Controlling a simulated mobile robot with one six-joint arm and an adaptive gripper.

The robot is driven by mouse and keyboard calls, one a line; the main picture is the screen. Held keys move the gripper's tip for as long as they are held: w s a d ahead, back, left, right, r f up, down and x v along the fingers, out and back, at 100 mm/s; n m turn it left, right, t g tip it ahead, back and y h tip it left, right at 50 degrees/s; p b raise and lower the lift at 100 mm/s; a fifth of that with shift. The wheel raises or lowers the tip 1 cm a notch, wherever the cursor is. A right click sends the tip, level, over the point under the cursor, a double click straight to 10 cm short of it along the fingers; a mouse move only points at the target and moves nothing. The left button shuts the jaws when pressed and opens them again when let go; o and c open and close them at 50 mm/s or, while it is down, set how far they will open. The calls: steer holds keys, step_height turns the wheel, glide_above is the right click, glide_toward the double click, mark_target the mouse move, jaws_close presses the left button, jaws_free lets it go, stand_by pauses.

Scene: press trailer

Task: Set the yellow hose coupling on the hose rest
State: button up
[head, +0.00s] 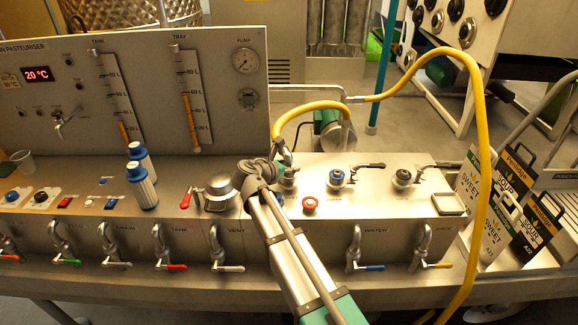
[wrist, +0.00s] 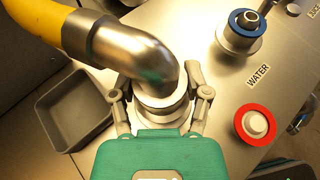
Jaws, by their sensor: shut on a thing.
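The yellow hose coupling shows in the wrist view as a bright metal elbow (wrist: 130,50) on the end of a thick yellow hose. My gripper (wrist: 160,98) is shut on its lower collar, one finger on each side. In the head view the coupling (head: 284,157) is behind the end of my arm, at the left end of the row of ports; the arm hides most of my gripper. I cannot tell whether the collar touches what is under it. A shallow grey square tray (wrist: 75,110), possibly the hose rest, lies left of the coupling, apart from it and empty.
A blue-ringed port (head: 337,178) and a red-ringed button (head: 310,204) are close on the right. A black-ringed port (head: 402,178) and a square tray (head: 450,203) are farther right. The yellow hose (head: 482,130) arches over the right side. Blue-and-white bottles (head: 141,188) stand left.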

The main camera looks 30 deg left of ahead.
steer(key=shift+f, duration=0.3)
steer(key=o, duration=1)
steer(key=shift+o, duration=0.2)
steer(key=shift+s, duration=0.1)
steer(key=p+v, duration=0.3)
steer(key=v, duration=0.8)
steer(key=shift+p, duration=0.35)
stand_by(0.9)
